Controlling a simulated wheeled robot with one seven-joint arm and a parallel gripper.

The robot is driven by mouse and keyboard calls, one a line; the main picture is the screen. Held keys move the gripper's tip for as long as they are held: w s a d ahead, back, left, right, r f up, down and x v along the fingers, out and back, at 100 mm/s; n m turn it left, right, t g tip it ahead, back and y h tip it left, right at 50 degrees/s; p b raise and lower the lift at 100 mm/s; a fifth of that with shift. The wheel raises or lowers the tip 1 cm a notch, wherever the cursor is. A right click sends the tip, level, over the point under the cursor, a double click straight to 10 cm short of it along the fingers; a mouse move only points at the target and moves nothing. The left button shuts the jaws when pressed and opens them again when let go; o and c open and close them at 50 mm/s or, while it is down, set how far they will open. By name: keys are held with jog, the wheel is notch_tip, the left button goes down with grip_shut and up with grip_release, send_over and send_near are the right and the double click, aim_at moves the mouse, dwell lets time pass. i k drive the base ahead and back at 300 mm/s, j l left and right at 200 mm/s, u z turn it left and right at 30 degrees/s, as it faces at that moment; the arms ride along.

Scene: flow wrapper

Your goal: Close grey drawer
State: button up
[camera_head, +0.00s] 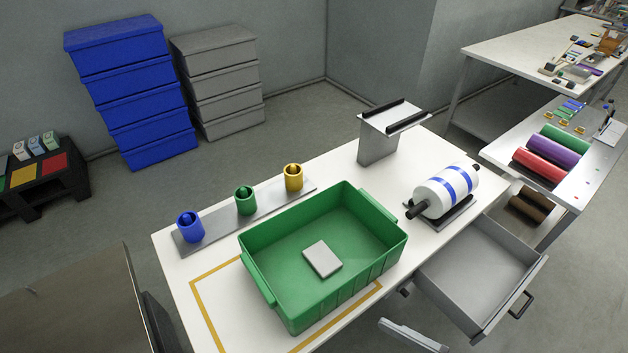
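The grey drawer (480,268) is pulled out from under the right end of the white table (225,285), and it stands open. Its inside looks empty. A dark handle (522,305) is on its front panel, which faces the lower right. My gripper cannot be made out in this view. A pale grey metal piece (412,336) shows at the bottom edge, left of the drawer; I cannot tell what it belongs to.
A green bin (258,243) with a white block stands on the table. A film roll (445,192) sits above the drawer. A side table (590,180) with coloured rolls stands right of the drawer. Some floor (585,310) is clear at lower right.

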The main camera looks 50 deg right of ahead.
aim_at(476, 279)
jog(key=k+j, duration=0.1)
jog(key=k, duration=0.4)
jog(key=k+j, duration=0.15)
jog(key=k, duration=0.3)
jog(key=z, duration=0.4)
jog(key=k+z, duration=0.1)
jog(key=z, duration=0.65)
jog(key=k+l+z, duration=0.1)
jog(key=z, duration=0.3)
